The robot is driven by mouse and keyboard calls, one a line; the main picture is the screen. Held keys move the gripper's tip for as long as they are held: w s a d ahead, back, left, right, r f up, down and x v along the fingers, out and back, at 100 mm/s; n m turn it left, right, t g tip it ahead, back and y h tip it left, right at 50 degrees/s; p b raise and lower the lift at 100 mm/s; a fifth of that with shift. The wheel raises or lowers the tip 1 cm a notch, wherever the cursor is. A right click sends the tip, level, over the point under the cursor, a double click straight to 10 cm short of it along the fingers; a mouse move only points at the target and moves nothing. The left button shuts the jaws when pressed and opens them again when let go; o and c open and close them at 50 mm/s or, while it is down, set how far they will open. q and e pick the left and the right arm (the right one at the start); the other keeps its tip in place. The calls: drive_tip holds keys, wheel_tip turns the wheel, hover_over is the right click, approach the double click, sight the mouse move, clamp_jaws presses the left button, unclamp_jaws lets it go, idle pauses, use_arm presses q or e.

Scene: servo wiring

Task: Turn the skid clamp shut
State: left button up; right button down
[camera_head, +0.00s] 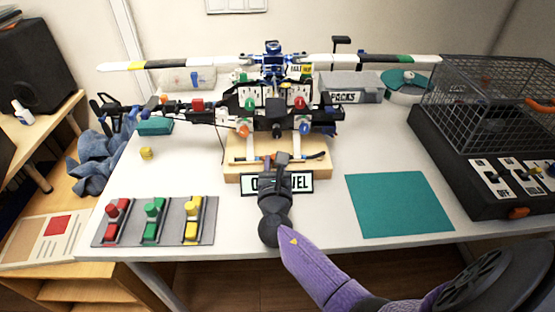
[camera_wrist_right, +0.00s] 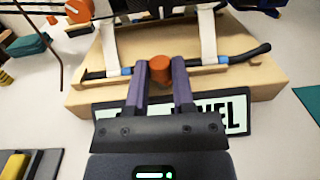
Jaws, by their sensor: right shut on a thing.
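The skid clamp's orange knob (camera_wrist_right: 160,68) stands on the front edge of the wooden stand, by the black skid bar (camera_wrist_right: 237,59). My right gripper (camera_wrist_right: 160,83) comes from the front with its two purple fingers shut on the knob, one on each side. In the head view my right gripper (camera_head: 277,161) covers the knob at the middle of the skid. The model helicopter (camera_head: 274,105) stands on the wooden stand (camera_head: 237,174). My left gripper is not in view.
A black-framed label plate (camera_head: 302,184) on the stand's front is partly hidden by my right gripper. Red, green and yellow levers (camera_head: 154,209) sit at front left. A teal mat (camera_head: 399,205) and a wire cage (camera_head: 485,100) are on the right.

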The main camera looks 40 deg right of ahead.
drive_tip(key=shift+w+a+f+m+g+h+b, duration=0.1)
drive_tip(key=shift+m+g+h+b, duration=0.1)
drive_tip(key=shift+m+g+h, duration=0.3)
drive_tip(key=shift+w+a+m+g+h+b, duration=0.1)
drive_tip(key=shift+m+g+h+b, duration=0.05)
drive_tip(key=shift+m+g+h, duration=0.35)
drive_tip(key=m+g+h+b, duration=0.1)
drive_tip(key=m+g+h, duration=0.1)
drive_tip(key=g+h, duration=0.1)
drive_tip(key=shift+w+a+b, duration=0.1)
drive_tip(key=shift+b, duration=0.2)
drive_tip(key=m+g+h+b, duration=0.1)
drive_tip(key=m+g+b, duration=0.1)
drive_tip(key=g, duration=0.1)
drive_tip(key=shift+w+m+h, duration=0.15)
drive_tip(key=shift+m+h, duration=0.15)
drive_tip(key=shift+m, duration=0.1)
use_arm(q)
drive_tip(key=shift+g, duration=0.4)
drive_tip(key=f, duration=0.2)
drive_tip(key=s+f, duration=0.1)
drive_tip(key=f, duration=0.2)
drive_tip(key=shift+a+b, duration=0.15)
drive_tip(key=shift+b, duration=0.2)
use_arm(e)
drive_tip(key=shift+a+m+g+h, duration=0.1)
drive_tip(key=shift+m+g+h, duration=0.25)
drive_tip(key=shift+g, duration=0.35)
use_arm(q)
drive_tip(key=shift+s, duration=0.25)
